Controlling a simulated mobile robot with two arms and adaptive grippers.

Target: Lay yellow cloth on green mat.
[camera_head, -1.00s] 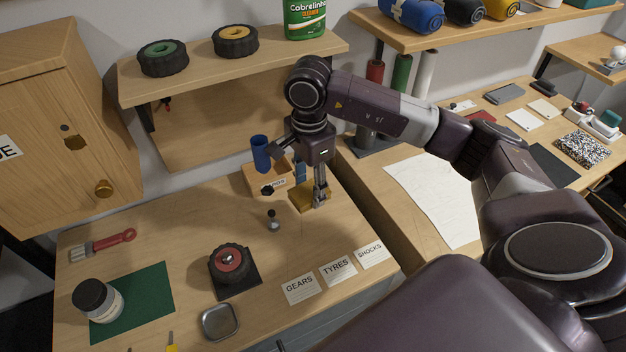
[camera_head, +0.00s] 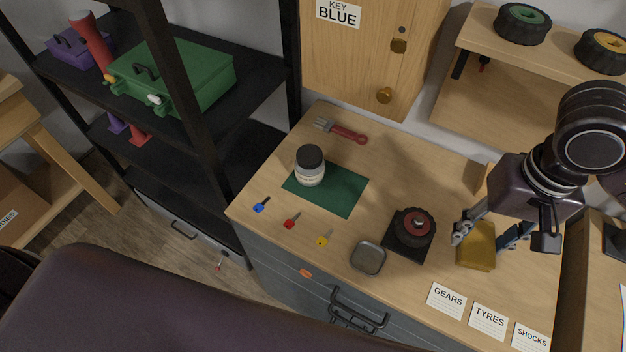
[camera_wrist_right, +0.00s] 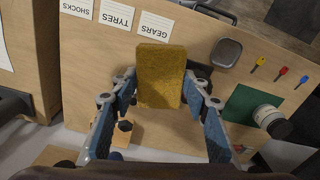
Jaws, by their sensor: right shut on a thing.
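The yellow cloth (camera_head: 476,247) is a thick, folded-looking block. My right gripper (camera_head: 487,236) is shut on it, and it hangs just right of the tyre on its black pad. The right wrist view shows the cloth (camera_wrist_right: 160,76) between both fingers. The green mat (camera_head: 344,197) lies flat on the bench, left of the gripper and beyond the tyre. A white jar with a black lid (camera_head: 310,167) stands on the mat's left part and hides some of it. The mat also shows in the right wrist view (camera_wrist_right: 240,104). My left gripper is out of view.
A black tyre with a red hub (camera_head: 415,228) on its pad and a grey metal tray (camera_head: 368,258) stand between cloth and mat. Blue, red and yellow keys (camera_head: 323,240) lie near the front edge. A red-handled brush (camera_head: 345,132) lies behind the mat.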

